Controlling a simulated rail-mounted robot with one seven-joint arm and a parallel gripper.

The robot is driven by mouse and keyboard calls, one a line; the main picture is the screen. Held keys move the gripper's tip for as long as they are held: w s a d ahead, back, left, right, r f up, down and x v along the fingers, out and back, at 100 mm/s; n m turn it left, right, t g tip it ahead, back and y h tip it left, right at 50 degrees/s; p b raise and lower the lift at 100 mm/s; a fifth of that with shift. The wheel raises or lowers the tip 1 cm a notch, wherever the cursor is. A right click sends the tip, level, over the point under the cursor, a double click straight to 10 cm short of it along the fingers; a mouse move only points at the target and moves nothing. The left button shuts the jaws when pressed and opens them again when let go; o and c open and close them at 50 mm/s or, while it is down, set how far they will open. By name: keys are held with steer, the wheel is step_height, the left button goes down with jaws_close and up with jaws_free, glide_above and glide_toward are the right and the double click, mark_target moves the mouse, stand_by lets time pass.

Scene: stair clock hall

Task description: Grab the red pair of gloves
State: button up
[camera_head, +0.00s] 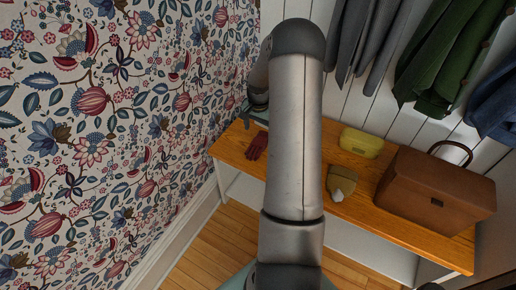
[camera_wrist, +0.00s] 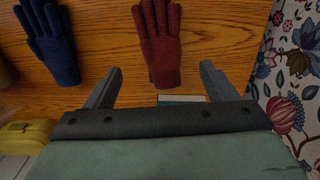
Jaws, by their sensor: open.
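The red pair of gloves (camera_head: 257,145) lies on the wooden bench (camera_head: 228,150) near its left end. In the wrist view the red gloves (camera_wrist: 161,42) show with the fingers toward the top edge and the cuff toward my gripper. My gripper (camera_wrist: 161,67) is open and empty, with one finger on each side of the cuff in the picture. No contact with the gloves is visible. A dark blue glove (camera_wrist: 50,45) lies left of the red ones in the wrist view. In the head view my arm hides part of the bench.
A small teal and white flat item (camera_wrist: 180,98) shows between my fingers, below the cuff. A yellow case (camera_head: 361,143), a tan item (camera_head: 341,183) and a brown bag (camera_head: 437,190) stand farther right. Coats (camera_head: 445,60) hang above. A patterned wall (camera_head: 110,130) borders the left.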

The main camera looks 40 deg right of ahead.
mark_target(258, 143)
steer(key=f, duration=0.4)
steer(key=f+b, duration=0.1)
steer(key=f, duration=0.3)
steer(key=shift+a+f+b, duration=0.2)
steer(key=shift+f+b, duration=0.05)
steer(key=shift+b, duration=0.05)
steer(key=c, duration=1.1)
